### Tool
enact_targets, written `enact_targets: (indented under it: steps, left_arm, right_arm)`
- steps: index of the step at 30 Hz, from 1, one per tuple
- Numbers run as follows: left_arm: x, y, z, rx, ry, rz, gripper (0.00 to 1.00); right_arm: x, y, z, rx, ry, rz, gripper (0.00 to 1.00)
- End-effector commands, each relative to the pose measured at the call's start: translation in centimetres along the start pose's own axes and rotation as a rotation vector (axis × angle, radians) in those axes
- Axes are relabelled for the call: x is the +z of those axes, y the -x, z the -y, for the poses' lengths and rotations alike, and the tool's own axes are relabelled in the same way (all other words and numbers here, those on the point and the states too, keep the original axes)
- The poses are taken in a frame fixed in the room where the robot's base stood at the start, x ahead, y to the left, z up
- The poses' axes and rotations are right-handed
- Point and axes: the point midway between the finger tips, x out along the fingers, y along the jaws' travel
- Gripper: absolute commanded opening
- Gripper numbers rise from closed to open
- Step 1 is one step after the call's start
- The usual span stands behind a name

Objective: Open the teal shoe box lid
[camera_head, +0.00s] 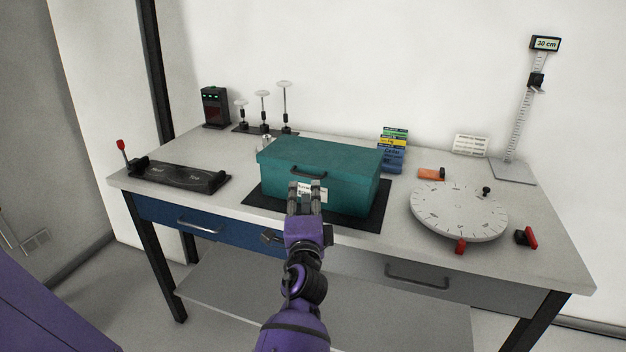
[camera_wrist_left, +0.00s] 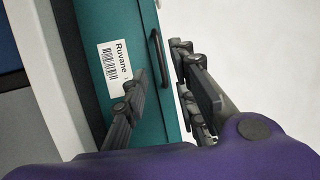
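The teal shoe box (camera_head: 345,190) stands on a dark mat (camera_head: 262,206) at the middle of the table, with its lid (camera_head: 320,153) shut. A dark handle (camera_head: 308,173) is on the lid's front side, and a white label is below it. My left gripper (camera_head: 307,190) is open in front of the box, just below the handle in the head view, and partly covers the label. In the left wrist view, the handle (camera_wrist_left: 157,60) shows between the two spread fingers, and the label (camera_wrist_left: 113,62) reads "Ruvane". I cannot tell whether a finger touches the box. My right gripper is not in view.
A white turntable disc (camera_head: 459,210) with a red tab lies right of the box. A height gauge (camera_head: 515,120) stands at the back right. A black tray (camera_head: 180,174) is at the left, and small stands (camera_head: 263,110) are behind the box. Coloured boxes (camera_head: 392,150) sit behind its right end.

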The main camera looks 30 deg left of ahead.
Motion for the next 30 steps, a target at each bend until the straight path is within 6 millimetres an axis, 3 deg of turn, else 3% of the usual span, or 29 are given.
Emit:
enact_targets:
  steps: [9,15,22,28,30]
  left_arm:
    - [-0.1,-5.1,0.3,-0.003,0.005,-0.001,0.26]
    - [-0.1,-6.3,0.2,-0.002,0.006,-0.001,0.26]
    - [-0.1,-6.3,0.1,-0.001,0.006,-0.001,0.26]
    - [-0.1,-6.3,0.1,-0.001,0.006,-0.001,0.01]
    - [-0.1,-6.3,0.1,-0.001,0.006,-0.001,0.00]
  right_arm:
    - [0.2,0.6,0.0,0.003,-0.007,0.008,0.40]
    - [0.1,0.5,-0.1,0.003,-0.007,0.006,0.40]
    - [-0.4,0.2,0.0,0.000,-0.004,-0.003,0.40]
    - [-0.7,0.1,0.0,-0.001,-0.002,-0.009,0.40]
    - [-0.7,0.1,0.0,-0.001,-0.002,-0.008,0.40]
